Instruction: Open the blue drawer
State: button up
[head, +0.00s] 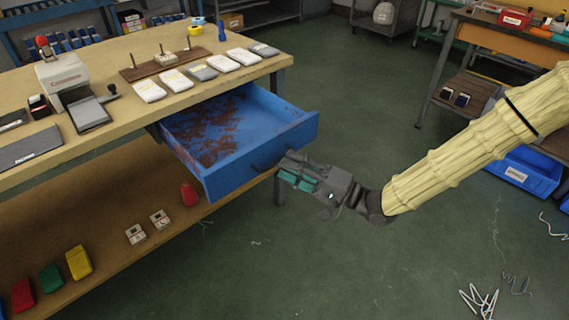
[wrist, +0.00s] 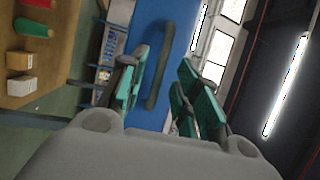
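The blue drawer (head: 240,135) is pulled well out from under the workbench top, and its worn, reddish-stained inside shows. Its front panel also shows in the wrist view (wrist: 180,45). A dark bar handle (wrist: 158,75) on that front appears between my gripper's fingers in the wrist view. My gripper (head: 292,170), with teal finger pads, is at the drawer front, near the handle's side. In the wrist view my gripper (wrist: 166,80) has its fingers apart, with visible gaps on both sides of the handle. Whether a fingertip touches the handle, I cannot tell.
The workbench (head: 120,60) carries flat packets, a pegged board (head: 165,62) and a white device (head: 62,75). Its lower shelf (head: 110,235) holds coloured blocks. A blue bin (head: 530,170) stands under a side table at right. The green floor before the drawer is mostly clear.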

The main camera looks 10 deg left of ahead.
jog(key=v, duration=0.9)
jog(key=shift+d, duration=0.3)
jog(key=shift+s, duration=0.1)
jog(key=s+d+f+t+h, duration=0.1)
jog(key=s+d+f+h, duration=0.25)
jog(key=f, duration=0.55)
jog(key=s+d+f+m+h, duration=0.15)
jog(key=f+h, duration=0.25)
jog(key=f, duration=0.5)
jog(key=s+d+f+t+h, duration=0.1)
jog(key=s+d+f+h, duration=0.25)
jog(key=f, duration=0.55)
jog(key=s+d+f+n+g+h, duration=0.25)
jog(key=s+d+f+h, duration=0.25)
jog(key=s+d+f, duration=0.45)
jog(key=s+d+f+g+h, duration=0.1)
jog(key=s+d+g+h, duration=0.25)
jog(key=s+d, duration=0.4)
notch_tip(320, 180, up, 24)
jog(key=s+a+p, duration=0.1)
jog(key=p, duration=2.3)
jog(key=shift+s+a+r+p, duration=0.15)
jog(key=shift+s+a+p, duration=0.15)
jog(key=shift+s, duration=0.1)
